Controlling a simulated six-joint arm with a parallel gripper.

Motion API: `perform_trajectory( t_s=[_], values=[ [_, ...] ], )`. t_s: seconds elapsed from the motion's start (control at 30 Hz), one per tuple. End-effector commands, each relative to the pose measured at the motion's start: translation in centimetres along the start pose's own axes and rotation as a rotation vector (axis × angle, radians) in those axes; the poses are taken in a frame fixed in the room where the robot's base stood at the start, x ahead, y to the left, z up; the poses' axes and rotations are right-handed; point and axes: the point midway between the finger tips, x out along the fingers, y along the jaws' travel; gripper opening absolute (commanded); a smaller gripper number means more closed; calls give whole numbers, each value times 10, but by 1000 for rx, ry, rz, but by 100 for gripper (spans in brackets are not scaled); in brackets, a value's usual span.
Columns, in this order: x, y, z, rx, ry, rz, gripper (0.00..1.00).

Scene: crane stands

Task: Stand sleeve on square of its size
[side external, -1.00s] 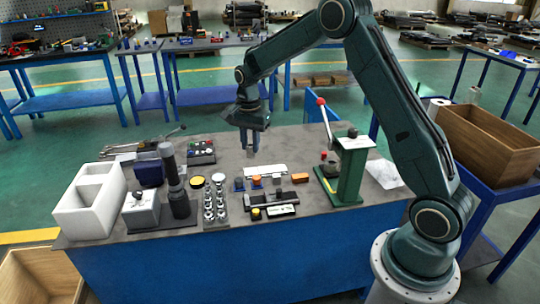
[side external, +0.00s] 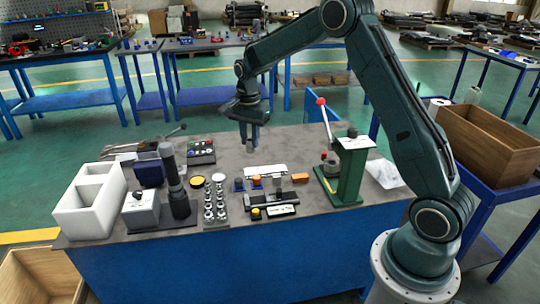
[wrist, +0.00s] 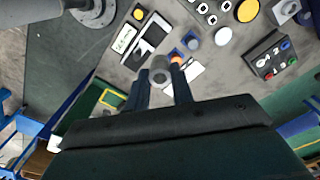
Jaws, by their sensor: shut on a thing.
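My gripper (wrist: 160,85) is shut on a grey sleeve (wrist: 159,70), whose round open end shows between the fingertips in the wrist view. In the side view my gripper (side external: 249,138) is above the rear part of the grey bench; the sleeve is too small to make out there. A white plate (side external: 266,170) lies on the bench, nearer the front than my gripper. It also shows in the wrist view (wrist: 190,71), partly hidden behind the fingers and sleeve. I cannot make out squares or their sizes on it.
A green lever press (side external: 350,175) stands to the right. A dark post (side external: 173,175), white bin (side external: 90,200) and button box (side external: 201,151) stand to the left. The bench (side external: 285,145) is clear behind the plate.

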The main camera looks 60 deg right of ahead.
Motion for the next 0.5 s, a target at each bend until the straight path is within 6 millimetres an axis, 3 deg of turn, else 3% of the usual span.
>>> perform_trajectory(
  t_s=[0.27,0.5],
  values=[
    [0,-17,-31,125,0,0,0],
    [0,-34,-74,298,0,1,0]
  ],
)
